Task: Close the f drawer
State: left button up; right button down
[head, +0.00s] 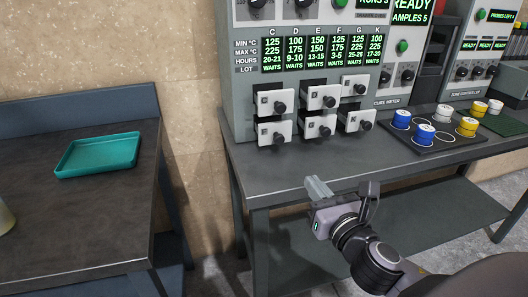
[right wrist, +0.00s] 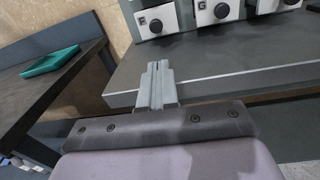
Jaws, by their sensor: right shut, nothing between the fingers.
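The cabinet has two rows of small white-fronted drawers with black knobs. The f drawer (head: 268,128) appears to be the lower-left one. In the right wrist view the leftmost drawer front (right wrist: 165,12) carries what looks like an F. How far it stands out is hard to tell. My right gripper (head: 318,188) is shut and empty, in front of the table's front edge and below and to the right of that drawer, apart from it. Its closed fingers show in the right wrist view (right wrist: 157,70), pointing toward the cabinet. My left gripper is not in view.
The grey table (head: 290,172) is clear in front of the drawers. A black tray (head: 440,136) with blue, yellow and white round pieces stands at the right. A teal tray (head: 98,154) lies on a separate dark table at the left, across a gap.

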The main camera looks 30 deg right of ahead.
jog(key=n, duration=0.1)
send_near(279, 132)
jog(key=w, duration=0.3)
jog(key=shift+w+a+f+p, duration=0.1)
jog(key=shift+w+f+p, duration=0.05)
jog(key=shift+f+p, duration=0.2)
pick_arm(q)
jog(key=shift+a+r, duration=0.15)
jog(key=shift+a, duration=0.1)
pick_arm(e)
jog(key=shift+w, duration=0.15)
jog(key=shift+w+r, duration=0.1)
jog(key=shift+w, duration=0.4)
jog(key=w, duration=0.2)
jog(key=w+d+p, duration=0.1)
jog(key=w, duration=0.1)
jog(key=shift+w+d, duration=0.2)
jog(key=shift+w, duration=0.15)
jog(key=shift+w+d, duration=0.15)
jog(key=shift+w, duration=0.15)
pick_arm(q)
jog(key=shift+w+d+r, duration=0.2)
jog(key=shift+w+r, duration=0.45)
pick_arm(e)
jog(key=shift+d+r, duration=0.1)
jog(key=shift+r, duration=0.1)
